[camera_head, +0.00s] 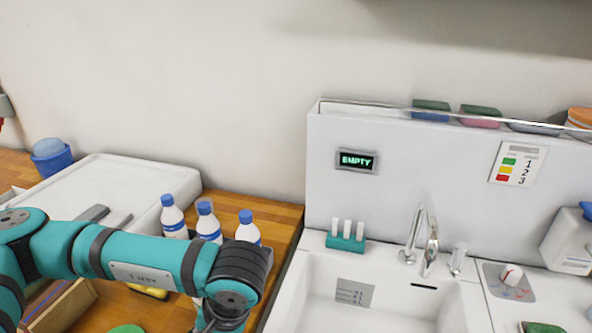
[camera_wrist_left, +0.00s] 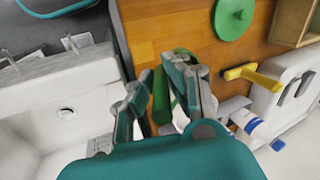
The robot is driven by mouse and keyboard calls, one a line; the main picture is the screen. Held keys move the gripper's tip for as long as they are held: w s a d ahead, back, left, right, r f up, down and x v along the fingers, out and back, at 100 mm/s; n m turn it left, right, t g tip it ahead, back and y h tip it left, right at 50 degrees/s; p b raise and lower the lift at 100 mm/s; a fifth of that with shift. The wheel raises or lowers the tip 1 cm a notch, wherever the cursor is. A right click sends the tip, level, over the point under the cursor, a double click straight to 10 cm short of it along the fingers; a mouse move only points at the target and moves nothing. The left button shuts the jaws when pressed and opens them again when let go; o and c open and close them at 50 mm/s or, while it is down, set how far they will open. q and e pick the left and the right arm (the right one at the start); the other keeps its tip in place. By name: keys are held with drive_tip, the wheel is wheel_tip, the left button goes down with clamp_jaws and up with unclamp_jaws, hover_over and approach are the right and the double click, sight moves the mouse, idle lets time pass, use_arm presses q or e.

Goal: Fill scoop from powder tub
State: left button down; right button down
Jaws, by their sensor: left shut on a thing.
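My left gripper (camera_wrist_left: 170,82) is shut on a narrow green object (camera_wrist_left: 161,96) between its fingers. I cannot tell whether this is the scoop; much of it is hidden by the fingers and the teal wrist. In the head view my left arm reaches in from the left, and its gripper end is mostly cut off at the bottom edge. A flat green disc (camera_wrist_left: 232,17) lies on the wooden counter (camera_wrist_left: 170,28), apart from the gripper. I cannot make out a powder tub for certain. My right gripper is not in view.
Several blue-capped bottles (camera_head: 173,216) stand behind my arm, left of the white sink (camera_head: 318,283) and its tap (camera_head: 418,235). A display (camera_head: 357,161) reads EMPTY. A yellow item (camera_wrist_left: 252,76) is beside a white block (camera_wrist_left: 284,72). A white container (camera_head: 568,242) stands far right.

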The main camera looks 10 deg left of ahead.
use_arm(q)
drive_tip(key=shift+w, duration=0.1)
drive_tip(key=w+a+r+t+h+b, duration=0.1)
drive_tip(key=w+a+r+t+h, duration=0.1)
drive_tip(key=w, duration=0.5)
drive_tip(key=w+a+r+t+h, duration=0.1)
drive_tip(key=w+a+r+h, duration=0.15)
drive_tip(key=w, duration=0.35)
drive_tip(key=shift+w+a+f+b, duration=0.15)
drive_tip(key=shift+f+b, duration=0.45)
drive_tip(key=shift+f, duration=0.95)
drive_tip(key=shift+w+f+b, duration=0.1)
drive_tip(key=shift+f+b, duration=0.5)
drive_tip(key=shift+f, duration=0.95)
drive_tip(key=shift+f+b, duration=0.6)
drive_tip(key=shift+b, duration=0.1)
wheel_tip(320, 180, up, 7)
drive_tip(key=p, duration=0.3)
